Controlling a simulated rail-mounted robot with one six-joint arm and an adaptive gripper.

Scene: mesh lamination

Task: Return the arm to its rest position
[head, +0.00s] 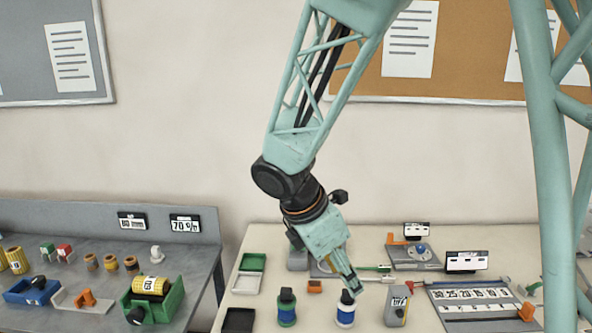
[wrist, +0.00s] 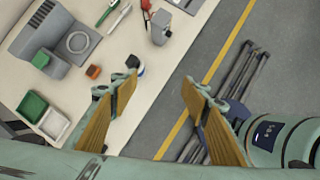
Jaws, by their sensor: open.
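My gripper (head: 349,283) hangs from my teal arm, pointing down over the cream table in the head view. Its tip overlaps the top of a white bottle with a blue band (head: 345,311), and I cannot tell the gap between them. In the wrist view my gripper (wrist: 160,105) shows two wide-apart fingers with orange-brown pads and nothing between them. The table edge and floor lie behind the gap. A blue-and-white round thing, partly hidden, shows beside the left finger.
A dark-green bottle (head: 287,308), a small orange block (head: 314,286), a grey switch box (head: 397,308) and a numbered tray (head: 470,297) stand on the cream table (head: 266,290). A grey table (head: 90,270) with a green bin (head: 166,301) stands left.

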